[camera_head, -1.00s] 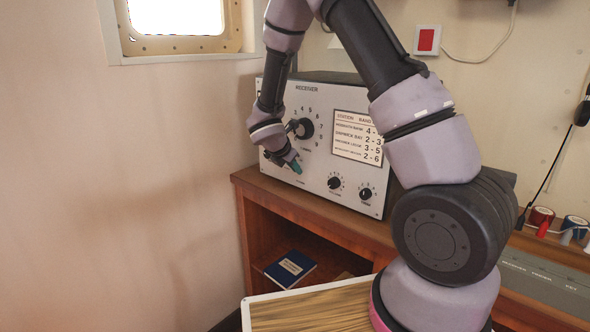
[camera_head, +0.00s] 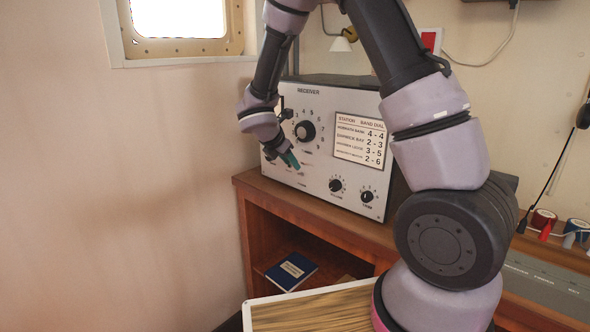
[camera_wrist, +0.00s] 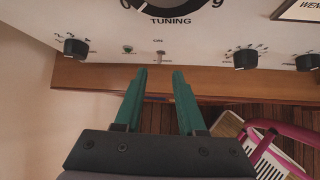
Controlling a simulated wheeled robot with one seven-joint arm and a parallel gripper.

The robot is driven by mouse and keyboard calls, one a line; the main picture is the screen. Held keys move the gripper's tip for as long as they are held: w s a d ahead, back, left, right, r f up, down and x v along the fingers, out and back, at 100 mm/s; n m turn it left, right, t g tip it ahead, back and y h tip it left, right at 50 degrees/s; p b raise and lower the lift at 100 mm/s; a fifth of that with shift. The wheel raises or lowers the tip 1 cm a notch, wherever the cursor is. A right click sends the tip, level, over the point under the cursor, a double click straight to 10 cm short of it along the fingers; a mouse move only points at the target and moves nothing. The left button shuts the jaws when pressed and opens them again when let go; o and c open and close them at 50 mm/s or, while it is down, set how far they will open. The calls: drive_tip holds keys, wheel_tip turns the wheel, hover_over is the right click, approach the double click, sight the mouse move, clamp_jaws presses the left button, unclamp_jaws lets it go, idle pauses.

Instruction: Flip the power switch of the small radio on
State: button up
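The small radio is a grey-white receiver box (camera_head: 325,181) on a wooden shelf against the wall. In the wrist view its power switch (camera_wrist: 160,56) is a small metal toggle on the lower panel, below the word "ON". I cannot tell clearly which way the toggle points. My gripper (camera_wrist: 159,72) has two green fingers, spread apart with nothing between them. The toggle shows just beyond and between the fingertips. In the head view my gripper (camera_head: 291,160) is at the panel's lower left, and my wrist hides part of that area.
A tuning dial (camera_head: 305,131) is above my gripper. Two small knobs (camera_head: 336,185) (camera_head: 367,196) sit to its right, and another dark knob (camera_wrist: 75,48) is at left in the wrist view. The wooden shelf edge (camera_head: 300,212) runs below the panel.

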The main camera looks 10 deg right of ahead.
drive_tip(key=shift+v, duration=2.25)
drive_tip(key=s+d+r+m+g+y, duration=0.2)
drive_tip(key=s+d+r+m, duration=0.85)
drive_tip(key=m, duration=0.25)
drive_tip(key=s+r+m+t+y, duration=0.3)
drive_tip(key=s+r+m+y, duration=0.2)
drive_tip(key=s+r+m, duration=0.5)
drive_tip(key=s+m, duration=0.4)
drive_tip(key=m, duration=0.1)
drive_tip(key=shift+s+a+r+m+y, duration=0.2)
drive_tip(key=shift+a+r+m+y, duration=0.05)
drive_tip(key=shift+m+y, duration=0.15)
